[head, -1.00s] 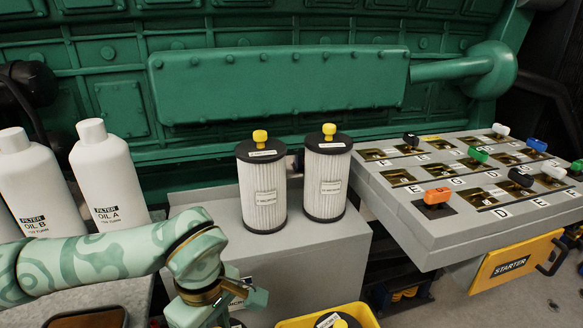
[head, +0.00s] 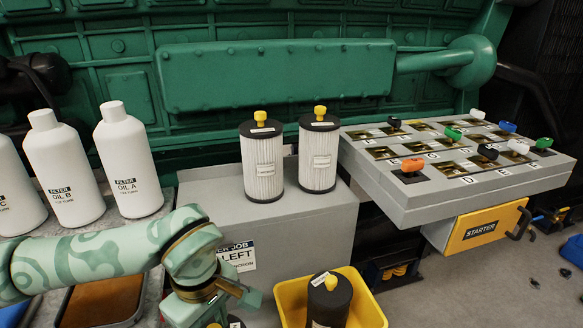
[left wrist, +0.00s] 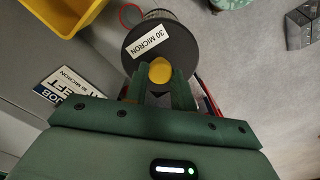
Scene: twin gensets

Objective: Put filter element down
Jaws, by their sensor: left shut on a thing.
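My left gripper (left wrist: 158,92) is shut on the yellow knob of a filter element (left wrist: 178,38) with a dark cap marked 30 MICRON. Its pleated side shows only a little beyond the cap, and I cannot tell whether its base touches anything. In the head view my left wrist is at the bottom, left of the yellow bin (head: 378,310); the fingers and held filter are mostly cut off. Two white pleated filter elements, left (head: 264,170) and right (head: 318,160), stand upright on a grey stand (head: 215,200). My right gripper is not in view.
A dark filter (head: 330,305) with a yellow knob stands in the yellow bin. A JOB LEFT sign (head: 236,257) is on the stand's front. White oil bottles (head: 128,165) stand at left, near a brown-bottomed tray (head: 105,300). A grey switch panel (head: 400,200) is at right.

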